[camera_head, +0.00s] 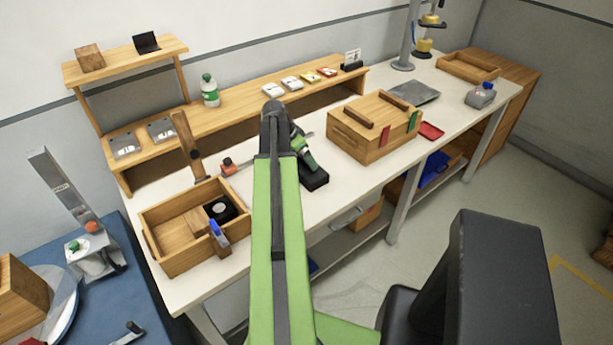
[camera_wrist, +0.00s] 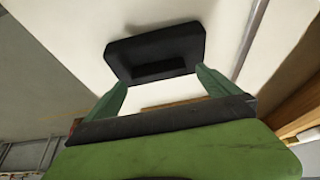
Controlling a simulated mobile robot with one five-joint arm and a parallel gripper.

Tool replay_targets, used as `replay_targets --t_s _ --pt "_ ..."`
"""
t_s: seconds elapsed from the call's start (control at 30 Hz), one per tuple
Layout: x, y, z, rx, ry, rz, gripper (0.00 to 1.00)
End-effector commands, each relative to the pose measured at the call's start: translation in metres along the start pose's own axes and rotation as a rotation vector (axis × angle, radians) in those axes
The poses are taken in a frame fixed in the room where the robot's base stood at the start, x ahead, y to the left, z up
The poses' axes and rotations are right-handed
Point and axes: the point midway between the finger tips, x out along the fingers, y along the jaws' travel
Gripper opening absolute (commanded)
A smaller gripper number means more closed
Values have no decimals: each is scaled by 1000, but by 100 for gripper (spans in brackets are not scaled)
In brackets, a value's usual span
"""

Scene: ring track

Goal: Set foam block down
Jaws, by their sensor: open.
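A black foam block (camera_head: 315,180) lies on the white bench top, near its front edge, just below my gripper (camera_head: 307,158) in the head view. In the wrist view the block (camera_wrist: 155,48) looks flat and oblong, with a darker strip along its near side. My gripper (camera_wrist: 162,78) has its two green fingers spread, and their tips are close to the block's near edge. I cannot tell whether either finger touches it. My arm hides part of the bench around the block in the head view.
An open wooden tray (camera_head: 168,268) with tools stands to the left on the bench (camera_head: 262,226). A lidded wooden box (camera_head: 352,146) stands to the right. A wooden shelf (camera_head: 255,112) with a bottle (camera_head: 210,92) and small boxes runs behind.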

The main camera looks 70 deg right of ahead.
Motion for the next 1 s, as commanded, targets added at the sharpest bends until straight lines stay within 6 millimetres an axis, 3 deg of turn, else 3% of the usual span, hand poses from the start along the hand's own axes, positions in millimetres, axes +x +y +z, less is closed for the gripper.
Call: replay_targets --t_s 0.03,0.1,0.37,1.0 --pt "18 2 5 2 0 0 100" --pt "29 1 4 2 0 0 100" --pt "29 2 0 1 0 0 100" --pt "29 2 0 2 0 1 18"
